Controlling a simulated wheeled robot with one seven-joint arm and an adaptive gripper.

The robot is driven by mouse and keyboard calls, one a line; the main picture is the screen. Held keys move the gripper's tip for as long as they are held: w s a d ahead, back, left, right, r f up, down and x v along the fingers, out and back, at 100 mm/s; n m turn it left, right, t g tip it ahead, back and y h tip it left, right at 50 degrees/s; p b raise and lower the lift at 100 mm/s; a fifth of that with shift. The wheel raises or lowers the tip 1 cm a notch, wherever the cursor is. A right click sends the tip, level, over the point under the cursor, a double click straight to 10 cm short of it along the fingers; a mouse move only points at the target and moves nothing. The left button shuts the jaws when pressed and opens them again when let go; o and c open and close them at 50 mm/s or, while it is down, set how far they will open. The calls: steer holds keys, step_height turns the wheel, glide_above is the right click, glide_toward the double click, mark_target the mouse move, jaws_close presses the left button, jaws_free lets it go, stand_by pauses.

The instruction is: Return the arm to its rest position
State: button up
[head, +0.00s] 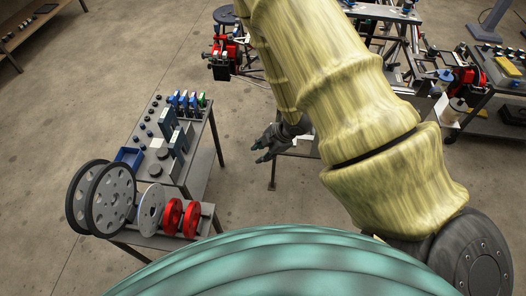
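My arm (345,95), in a pale yellow cover, reaches from the lower right up to the top of the head view and folds back down. My gripper (257,152) is small and dark at the end of the far link, pointing left and down. Its fingers look spread, with nothing seen between them. It appears in the air to the right of the parts table (200,155), apart from it. The arm hides part of the space behind it.
The parts table holds dark wheels (112,198), red discs (172,216), a blue bin (129,157) and several small parts. A tube chassis (400,50) stands behind my arm. A cart (500,85) is at the right. Open floor (60,110) lies left.

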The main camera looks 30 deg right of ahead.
stand_by(0.3)
steer(key=s+a+f+m+g+h+b, duration=0.1)
steer(key=s+a+f+m, duration=0.1)
steer(key=s+f+m, duration=0.3)
steer(key=s+a+f+m+g+h+b, duration=0.1)
steer(key=s+f+m, duration=0.4)
steer(key=s, duration=0.7)
steer(key=s+a+f+m+g+h+b, duration=0.1)
steer(key=s+a+f+m+g, duration=0.1)
steer(key=s+f+m, duration=0.3)
steer(key=s+a+m, duration=0.1)
steer(key=s+m, duration=0.1)
steer(key=s, duration=0.1)
steer(key=shift+s+h, duration=0.3)
steer(key=shift+h, duration=0.1)
